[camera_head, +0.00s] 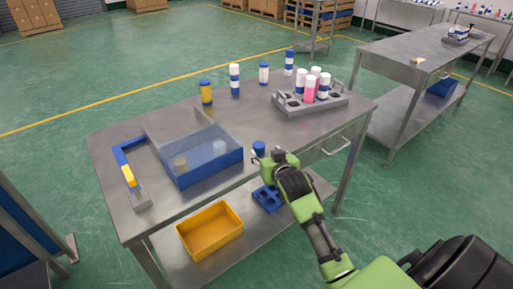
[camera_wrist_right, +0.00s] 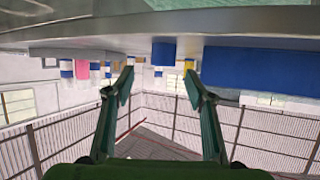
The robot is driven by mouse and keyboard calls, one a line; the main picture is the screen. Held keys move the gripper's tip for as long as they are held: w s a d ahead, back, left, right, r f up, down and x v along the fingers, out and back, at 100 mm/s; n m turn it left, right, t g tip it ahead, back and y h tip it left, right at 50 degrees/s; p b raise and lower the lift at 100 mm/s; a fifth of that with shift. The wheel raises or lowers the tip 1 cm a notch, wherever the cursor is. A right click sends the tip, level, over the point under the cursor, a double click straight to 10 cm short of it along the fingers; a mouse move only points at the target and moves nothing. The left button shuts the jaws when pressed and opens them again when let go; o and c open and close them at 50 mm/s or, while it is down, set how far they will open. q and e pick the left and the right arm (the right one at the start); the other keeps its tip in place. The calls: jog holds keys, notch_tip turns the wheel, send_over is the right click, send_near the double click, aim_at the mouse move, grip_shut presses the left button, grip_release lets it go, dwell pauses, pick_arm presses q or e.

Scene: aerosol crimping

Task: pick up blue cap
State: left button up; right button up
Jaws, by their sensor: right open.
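The blue cap (camera_head: 259,147) stands on the steel table near its front edge, right of the blue-walled tray. My right gripper (camera_head: 265,158) is at the near side of the cap, at the table's front edge. In the upside-down right wrist view, the blue cap (camera_wrist_right: 163,52) hangs from the tabletop. There, the open fingers of my right gripper (camera_wrist_right: 159,78) point toward it, and nothing is held between them. The cap lies beyond the fingertips, between their directions. My left gripper is not in view.
The tray (camera_head: 232,157) with blue walls stands left of the cap. A grey rack (camera_head: 287,106) with several cans is at the back right, and a few loose cans, one yellow (camera_head: 206,92), stand behind. A yellow bin (camera_head: 209,232) is on the lower shelf.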

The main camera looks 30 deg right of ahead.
aim_at(260, 146)
jog(key=x, duration=0.3)
jog(key=shift+w, duration=0.15)
jog(key=x, duration=0.2)
jog(key=p+x, duration=0.1)
jog(key=x, duration=0.1)
jog(key=shift+w+a+r, duration=0.2)
jog(key=shift+w+r, duration=0.05)
jog(key=shift+w, duration=0.05)
jog(key=shift+w+d+f, duration=0.15)
jog(key=shift+w+f, duration=0.1)
jog(key=shift+w, duration=0.15)
jog(key=shift+c, duration=0.4)
jog(key=c, duration=0.7)
